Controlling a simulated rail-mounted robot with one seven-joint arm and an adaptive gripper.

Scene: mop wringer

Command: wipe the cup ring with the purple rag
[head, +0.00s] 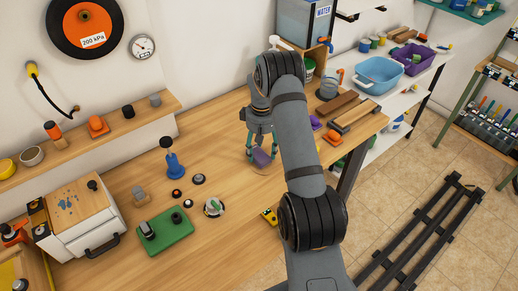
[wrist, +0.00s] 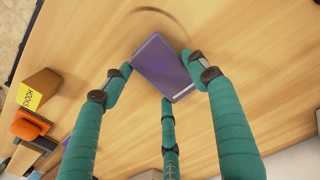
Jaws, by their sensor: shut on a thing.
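The purple rag (wrist: 163,66) is a flat-faced, block-like pad between the teal fingers of my gripper (wrist: 158,76) in the wrist view. My gripper is shut on it. In the head view my gripper (head: 260,146) holds the rag (head: 262,158) low over the wooden table, near its front edge. The cup ring (wrist: 160,11) is a brown arc on the wood, just beyond the rag's upper edge in the wrist view; part of it is hidden by the rag. I cannot tell whether the rag touches the table.
A block labelled HOOKS (wrist: 38,89) and an orange item (wrist: 30,124) stand left in the wrist view. Wood around the rag is mostly clear.

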